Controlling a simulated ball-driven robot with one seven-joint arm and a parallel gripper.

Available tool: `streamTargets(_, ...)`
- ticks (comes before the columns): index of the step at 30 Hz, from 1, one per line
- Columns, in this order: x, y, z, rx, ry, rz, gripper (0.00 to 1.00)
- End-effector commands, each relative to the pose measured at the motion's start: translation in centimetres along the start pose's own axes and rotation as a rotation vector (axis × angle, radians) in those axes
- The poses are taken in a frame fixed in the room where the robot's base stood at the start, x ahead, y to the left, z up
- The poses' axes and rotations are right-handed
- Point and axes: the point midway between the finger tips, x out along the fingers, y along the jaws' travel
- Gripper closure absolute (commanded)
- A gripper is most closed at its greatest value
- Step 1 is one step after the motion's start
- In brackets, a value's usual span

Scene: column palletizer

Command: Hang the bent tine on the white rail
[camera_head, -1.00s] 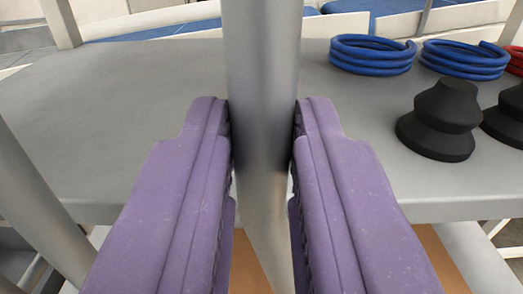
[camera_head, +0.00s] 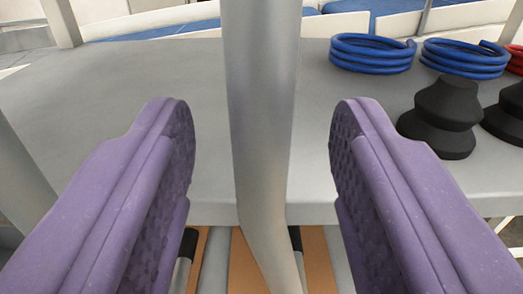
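A grey metal tine (camera_head: 262,110) runs down the middle of the view. Its upper end is out of frame, and its lower part bends to the right in front of the shelf edge. My gripper (camera_head: 262,125) is open, with one purple finger on each side of the tine. A gap shows between each finger and the tine, so neither finger touches it. The tine stays upright with the fingers apart. No white rail can be made out at the tine's top, which is cut off.
Behind is a grey shelf (camera_head: 120,130). On its right stand blue coils (camera_head: 372,54), black bellows-like cups (camera_head: 446,115) and a partly visible red coil (camera_head: 516,60). Grey posts stand at the left. Brown boards (camera_head: 318,262) show below the shelf. The shelf's left part is bare.

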Motion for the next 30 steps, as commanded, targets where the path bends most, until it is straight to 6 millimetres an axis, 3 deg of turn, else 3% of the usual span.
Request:
streamTargets(8,-0.6,0.0,0.2,-0.001,-0.005,-0.001,0.49)
streamTargets(21,-7.4,0.0,0.1,0.000,-0.002,0.000,0.49)
streamTargets(30,-7.8,0.0,0.1,-0.001,-0.001,0.000,0.49)
